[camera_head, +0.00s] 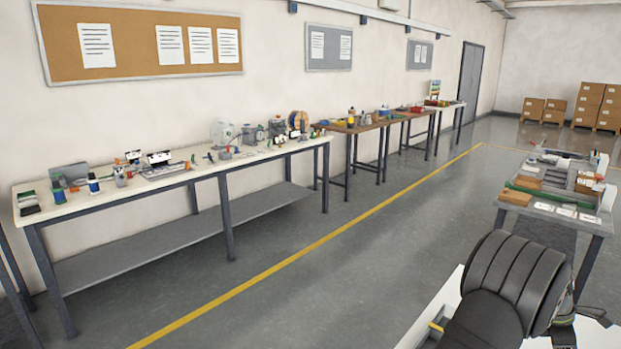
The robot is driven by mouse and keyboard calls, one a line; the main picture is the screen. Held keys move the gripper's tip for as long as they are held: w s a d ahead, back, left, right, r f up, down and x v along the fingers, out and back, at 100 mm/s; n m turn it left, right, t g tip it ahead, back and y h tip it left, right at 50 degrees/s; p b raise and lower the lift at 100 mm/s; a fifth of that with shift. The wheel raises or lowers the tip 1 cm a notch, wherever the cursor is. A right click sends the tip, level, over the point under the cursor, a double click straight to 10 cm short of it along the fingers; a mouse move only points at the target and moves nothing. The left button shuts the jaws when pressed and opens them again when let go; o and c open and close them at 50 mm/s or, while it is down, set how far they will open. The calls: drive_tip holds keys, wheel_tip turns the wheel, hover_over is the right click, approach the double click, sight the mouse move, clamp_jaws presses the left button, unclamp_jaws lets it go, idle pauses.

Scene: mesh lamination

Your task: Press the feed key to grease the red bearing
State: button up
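I cannot make out the feed key or the red bearing in this view. Small red items (417,109) show on the far benches, too small to identify. A dark ridged part of my own arm fills the lower right. The fingers of my gripper do not show.
A long cream-topped bench (110,198) along the left wall holds small devices, bottles and a spool (298,120). Brown-topped benches (352,128) stand beyond it. Another loaded table (590,224) is at right. A white surface (432,312) lies beside my arm. The grey floor between is clear.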

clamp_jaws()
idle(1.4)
